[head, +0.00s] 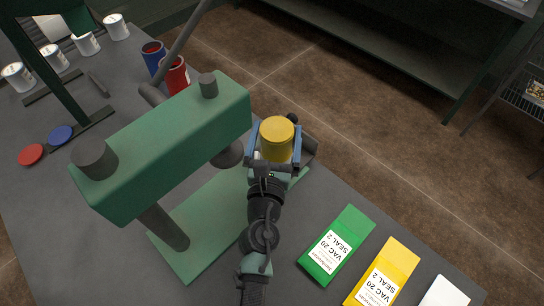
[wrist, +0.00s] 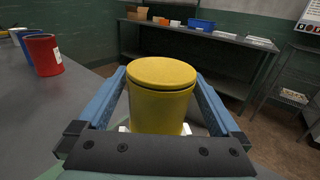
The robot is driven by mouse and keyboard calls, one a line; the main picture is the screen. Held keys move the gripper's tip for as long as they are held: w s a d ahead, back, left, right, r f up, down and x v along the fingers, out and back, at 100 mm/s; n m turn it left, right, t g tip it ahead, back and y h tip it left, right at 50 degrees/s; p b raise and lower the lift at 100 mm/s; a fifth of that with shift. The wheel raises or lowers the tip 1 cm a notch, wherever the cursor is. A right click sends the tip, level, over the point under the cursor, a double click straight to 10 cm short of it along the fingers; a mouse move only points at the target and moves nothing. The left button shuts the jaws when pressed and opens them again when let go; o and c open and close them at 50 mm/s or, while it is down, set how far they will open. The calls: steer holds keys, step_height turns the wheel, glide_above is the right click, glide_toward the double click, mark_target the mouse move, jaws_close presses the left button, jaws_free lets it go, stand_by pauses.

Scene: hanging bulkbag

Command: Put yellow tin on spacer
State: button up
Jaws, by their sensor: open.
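The yellow tin (head: 277,138) is upright with its lid on, at the front end of the green press base. In the wrist view the tin (wrist: 160,100) stands between the two blue fingers of my gripper (wrist: 161,76). My gripper (head: 276,131) is open around the tin, with a finger on each side. In the wrist view gaps show beside the upper part of the tin; contact lower down is hard to tell. The tin's underside is hidden, so I cannot tell what it rests on. I cannot clearly make out a spacer.
A green press (head: 165,150) stands left of my gripper, its head overhanging the base. A red tin (head: 176,77) and a blue tin (head: 153,56) stand behind it. Several white tins line the far left. Green (head: 337,245) and yellow (head: 384,272) packets lie at the right.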

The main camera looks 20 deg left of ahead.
steer(key=v, duration=0.7)
steer(key=shift+s+d+f+b, duration=0.1)
steer(key=shift+s+b, duration=0.1)
steer(key=shift+b, duration=0.2)
steer(key=shift+s+d, duration=0.15)
steer(key=shift+s, duration=0.4)
steer(key=w+d+r+m+t+h, duration=0.2)
steer(key=d+r+m, duration=0.1)
steer(key=r+m, duration=0.55)
steer(key=w+d+r+m+t+h, duration=0.2)
steer(key=w+d+r+m, duration=0.3)
steer(key=r, duration=0.6)
steer(key=d+r+m+t+h, duration=0.2)
steer(key=r+m, duration=0.6)
steer(key=r, duration=0.1)
steer(key=s+d+r+m+t, duration=0.1)
steer(key=s+r+m, duration=0.2)
steer(key=r+m, duration=0.3)
steer(key=s+d+r+m+t, duration=0.1)
steer(key=s+r+m, duration=0.3)
steer(key=r, duration=0.6)
steer(key=s+d+r+m+t+y, duration=0.1)
steer(key=s+d+r+m+t, duration=0.1)
steer(key=s+r+m, duration=0.2)
step_height(320, 180, up, 4)
steer(key=m, duration=0.3)
steer(key=shift+m, duration=0.35)
steer(key=shift+r, duration=0.15)
